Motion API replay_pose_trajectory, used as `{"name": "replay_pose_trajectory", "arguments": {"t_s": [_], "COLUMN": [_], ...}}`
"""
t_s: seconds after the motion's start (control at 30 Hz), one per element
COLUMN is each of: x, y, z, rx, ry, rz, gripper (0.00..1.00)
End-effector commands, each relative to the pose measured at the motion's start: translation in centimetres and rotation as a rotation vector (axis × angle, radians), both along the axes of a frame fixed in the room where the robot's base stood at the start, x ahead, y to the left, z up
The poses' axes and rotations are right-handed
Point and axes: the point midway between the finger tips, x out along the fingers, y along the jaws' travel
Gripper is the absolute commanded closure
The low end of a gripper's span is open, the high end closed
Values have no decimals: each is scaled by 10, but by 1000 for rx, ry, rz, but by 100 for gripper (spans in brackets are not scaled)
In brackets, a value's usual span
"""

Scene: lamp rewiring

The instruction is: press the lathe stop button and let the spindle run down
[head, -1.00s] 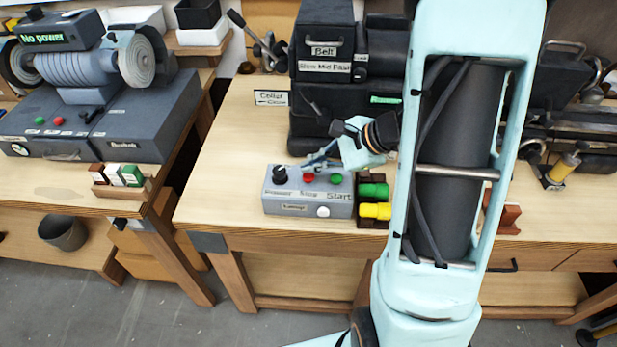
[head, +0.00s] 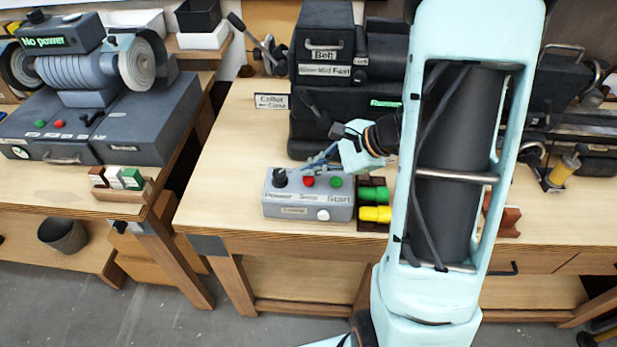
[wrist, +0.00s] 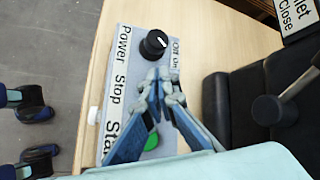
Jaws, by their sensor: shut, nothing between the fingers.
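The grey control box (head: 272,205) sits on the bench in front of the dark lathe (head: 325,100). Its top has a black Power knob (head: 280,178), a red Stop button (head: 308,182) and a green Start button (head: 336,181). My gripper (head: 311,164) is shut and empty, its fingertips just behind and above the red button in the head view; I cannot tell whether they touch it. In the wrist view the fingertips (wrist: 160,82) lie between the black knob (wrist: 153,43) and the green button (wrist: 151,141), and hide the red button.
Green and yellow pieces (head: 374,204) sit in a holder right of the box. A collet lever (head: 312,104) stands behind the gripper. A grinder (head: 85,65) reading "No power" is on the left bench. Bare bench top lies left of the box.

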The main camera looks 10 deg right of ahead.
Motion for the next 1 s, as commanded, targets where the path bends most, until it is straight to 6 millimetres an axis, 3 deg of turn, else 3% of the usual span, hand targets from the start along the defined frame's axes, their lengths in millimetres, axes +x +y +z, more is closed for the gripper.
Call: {"name": "replay_pose_trajectory", "arguments": {"t_s": [1.0], "x": [0], "y": [0], "z": [-9], "rx": [0], "ry": [0], "rz": [0], "gripper": [100]}}
